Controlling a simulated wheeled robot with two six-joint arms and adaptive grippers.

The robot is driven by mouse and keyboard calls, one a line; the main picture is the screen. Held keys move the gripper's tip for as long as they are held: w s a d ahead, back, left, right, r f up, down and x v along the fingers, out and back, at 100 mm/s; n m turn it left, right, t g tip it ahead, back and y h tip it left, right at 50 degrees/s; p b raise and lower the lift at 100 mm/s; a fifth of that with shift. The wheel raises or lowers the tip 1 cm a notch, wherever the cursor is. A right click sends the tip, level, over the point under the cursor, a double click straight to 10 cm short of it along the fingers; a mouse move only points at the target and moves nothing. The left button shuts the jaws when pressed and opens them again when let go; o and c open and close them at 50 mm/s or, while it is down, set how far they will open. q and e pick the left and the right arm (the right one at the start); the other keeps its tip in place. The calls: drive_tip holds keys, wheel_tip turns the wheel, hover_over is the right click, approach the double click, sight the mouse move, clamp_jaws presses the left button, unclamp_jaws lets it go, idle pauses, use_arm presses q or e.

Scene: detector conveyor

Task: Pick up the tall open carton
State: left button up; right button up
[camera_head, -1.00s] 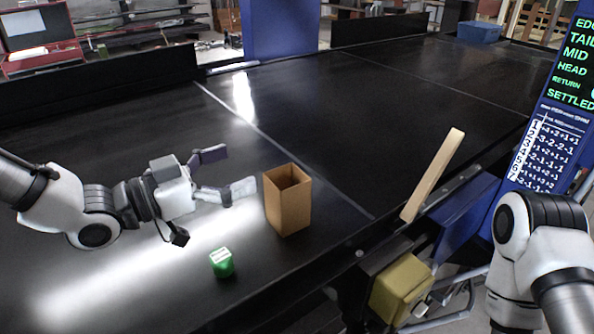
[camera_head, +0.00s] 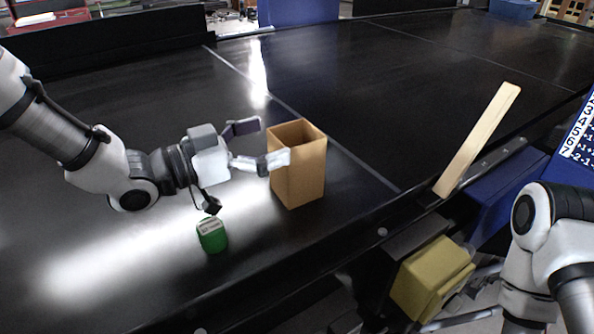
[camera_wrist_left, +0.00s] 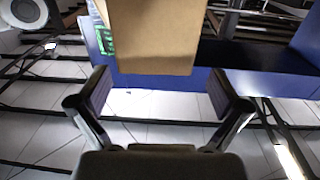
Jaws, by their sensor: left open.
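The tall open carton (camera_head: 300,180) is a brown box that stands upright on the black conveyor in the head view, its open top facing up. My left gripper (camera_head: 261,144) is open and empty at the carton's left side, near its upper part. One fingertip overlaps the carton's front face in the picture; I cannot tell whether it touches. In the left wrist view the carton (camera_wrist_left: 150,38) is ahead, beyond the open fingers of my left gripper (camera_wrist_left: 160,92). My right gripper is out of view; only part of that arm shows.
A small green block (camera_head: 212,236) with a pale top sits on the conveyor (camera_head: 420,95) below my left gripper. A pale wooden bar (camera_head: 478,140) slants up at the belt's right edge. A yellow box (camera_head: 432,278) is beside the near edge. The belt behind the carton is clear.

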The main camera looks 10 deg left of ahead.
sight(313, 130)
use_arm(q)
drive_tip(key=shift+d, duration=0.45)
drive_tip(key=x, duration=0.4)
drive_tip(key=shift+w+d+f+b, duration=0.2)
drive_tip(key=shift+w+d+b, duration=0.05)
drive_tip(key=shift+w+b, duration=0.1)
drive_tip(key=shift+s, duration=0.15)
drive_tip(key=shift+s+a+r, duration=0.1)
drive_tip(key=shift+s+a, duration=0.05)
drive_tip(key=c, duration=1.4)
drive_tip(key=shift+c, duration=0.2)
